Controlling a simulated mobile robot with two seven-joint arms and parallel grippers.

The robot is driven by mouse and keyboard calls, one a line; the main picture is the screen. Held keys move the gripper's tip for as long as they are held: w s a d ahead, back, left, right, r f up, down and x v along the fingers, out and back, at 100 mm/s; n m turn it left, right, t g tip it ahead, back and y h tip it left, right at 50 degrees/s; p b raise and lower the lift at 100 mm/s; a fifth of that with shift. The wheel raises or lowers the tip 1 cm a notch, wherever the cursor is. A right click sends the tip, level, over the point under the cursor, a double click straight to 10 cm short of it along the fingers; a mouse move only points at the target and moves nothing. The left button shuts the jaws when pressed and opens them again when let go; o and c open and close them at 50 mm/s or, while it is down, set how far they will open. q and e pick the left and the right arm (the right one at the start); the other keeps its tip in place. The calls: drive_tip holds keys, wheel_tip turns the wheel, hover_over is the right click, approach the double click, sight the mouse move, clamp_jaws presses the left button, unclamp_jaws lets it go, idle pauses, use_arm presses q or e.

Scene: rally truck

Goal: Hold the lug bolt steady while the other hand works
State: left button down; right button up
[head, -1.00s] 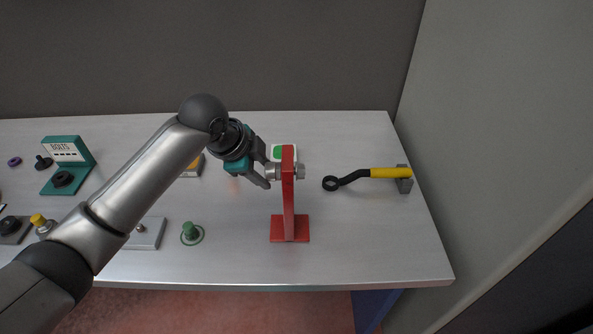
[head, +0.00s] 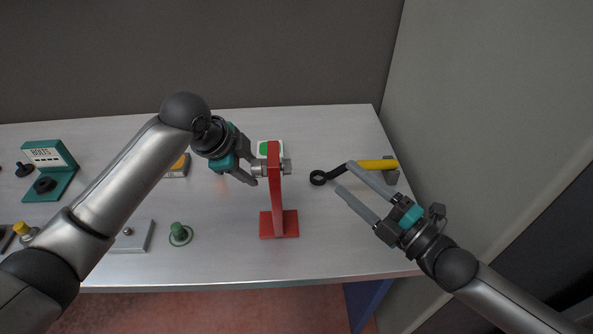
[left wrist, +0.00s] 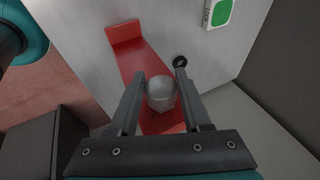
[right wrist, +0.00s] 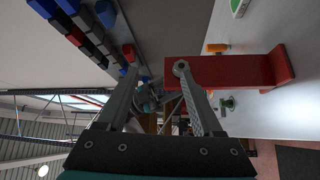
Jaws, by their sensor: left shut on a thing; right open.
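The silver lug bolt (head: 259,168) lies level through the top of the red upright stand (head: 275,205), with a hex end (head: 286,166) on the right side. My left gripper (head: 250,171) is shut on the bolt's left end; in the left wrist view the bolt (left wrist: 160,92) sits between its fingers. My right gripper (head: 345,177) is open and empty, right of the stand, its fingers pointing left towards it. A wrench with a black ring (head: 318,178) and yellow handle (head: 375,165) lies behind it, partly covered by a finger.
A white and green card (head: 269,149) is behind the stand. A green peg (head: 178,231), a grey plate (head: 140,240) and a teal bolts holder (head: 60,170) are to the left. The table front right of the stand is clear.

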sight(287, 167)
drive_tip(key=w+a+f+n+g+y, duration=0.1)
drive_tip(key=w+a+f+n+g, duration=0.1)
drive_tip(key=w+a, duration=0.5)
drive_tip(key=a+f+n, duration=0.1)
drive_tip(key=a, duration=0.2)
idle(0.5)
drive_tip(key=shift+s, duration=0.1)
drive_tip(key=shift+c, duration=0.2)
clamp_jaws()
